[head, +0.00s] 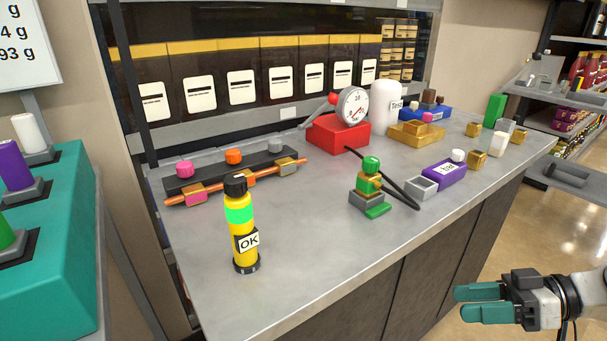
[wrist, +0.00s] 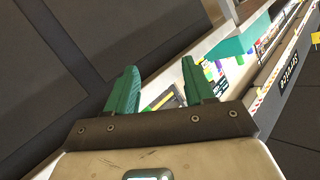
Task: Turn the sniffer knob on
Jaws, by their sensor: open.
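A yellow cylinder (head: 243,245) with a green band, an "OK" label and a black knob-like cap (head: 236,186) stands upright at the front left of the grey bench. It looks like the sniffer, but no name is readable on it. My gripper (head: 460,303) is at the lower right in the head view, off the bench's front side and well apart from the cylinder. Its two teal fingers are open and empty. In the wrist view the gripper (wrist: 160,66) shows dark panels and shelving beyond it, with no cylinder in sight.
On the bench (head: 300,265) are a green-topped valve (head: 371,185) with a black hose, a red gauge unit (head: 340,134), a manifold with coloured knobs (head: 234,170) and a purple box (head: 444,174). A teal unit (head: 60,220) stands left. The bench front middle is clear.

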